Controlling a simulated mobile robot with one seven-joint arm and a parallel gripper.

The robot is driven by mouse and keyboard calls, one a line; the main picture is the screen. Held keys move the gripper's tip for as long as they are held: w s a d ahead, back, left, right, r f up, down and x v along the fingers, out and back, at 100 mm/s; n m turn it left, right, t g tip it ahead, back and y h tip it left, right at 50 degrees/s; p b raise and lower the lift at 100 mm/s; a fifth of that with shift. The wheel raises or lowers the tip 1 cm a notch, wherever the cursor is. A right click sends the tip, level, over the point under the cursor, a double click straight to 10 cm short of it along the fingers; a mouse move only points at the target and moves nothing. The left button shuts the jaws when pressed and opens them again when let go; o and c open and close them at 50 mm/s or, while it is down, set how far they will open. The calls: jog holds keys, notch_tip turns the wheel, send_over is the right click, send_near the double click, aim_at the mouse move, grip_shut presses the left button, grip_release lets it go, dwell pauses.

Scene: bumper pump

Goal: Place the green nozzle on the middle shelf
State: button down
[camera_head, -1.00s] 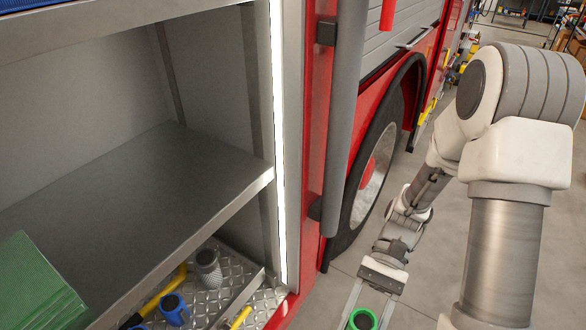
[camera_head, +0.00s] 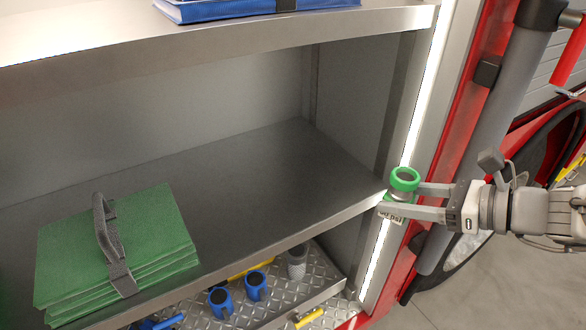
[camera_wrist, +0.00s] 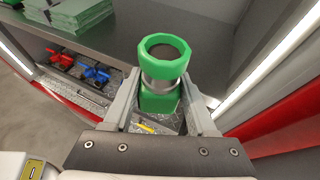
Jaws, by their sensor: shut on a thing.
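The green nozzle (camera_head: 404,180) has a green ring at its top and a silver band below it. My gripper (camera_head: 402,200) is shut on the nozzle and holds it roughly upright, in front of the right end of the middle shelf's front edge. In the wrist view the nozzle (camera_wrist: 163,75) sits between the two fingers (camera_wrist: 160,100), with its open top toward the camera. The middle shelf (camera_head: 250,190) is a dark grey metal board; its centre and right part are bare. In the head view the fingers hide the nozzle's lower part.
A stack of green folded items with a grey strap (camera_head: 120,250) lies on the middle shelf's left. A blue case (camera_head: 230,8) rests on the upper shelf (camera_head: 330,22). A lit upright post (camera_head: 412,130) borders the opening on the right. Blue nozzles (camera_head: 255,285) stand in the tray below.

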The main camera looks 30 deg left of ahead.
jog(key=w+a+p, duration=0.1)
jog(key=w+a, duration=0.2)
jog(key=a, duration=0.2)
jog(key=w+a+f+p, duration=0.1)
jog(key=w+a, duration=0.2)
jog(key=a, duration=0.3)
jog(key=w+a+f+p, duration=0.1)
jog(key=w+a, duration=0.2)
jog(key=a, duration=0.3)
jog(key=shift+a+f, duration=0.15)
jog(key=shift+a, duration=0.1)
notch_tip(320, 180, down, 4)
jog(key=shift+r, duration=0.2)
jog(key=shift+a+f+p, duration=0.1)
jog(key=shift+f+p, duration=0.3)
jog(key=shift+f, duration=0.15)
jog(key=shift+f, duration=0.15)
jog(key=shift+c, duration=1)
grip_release()
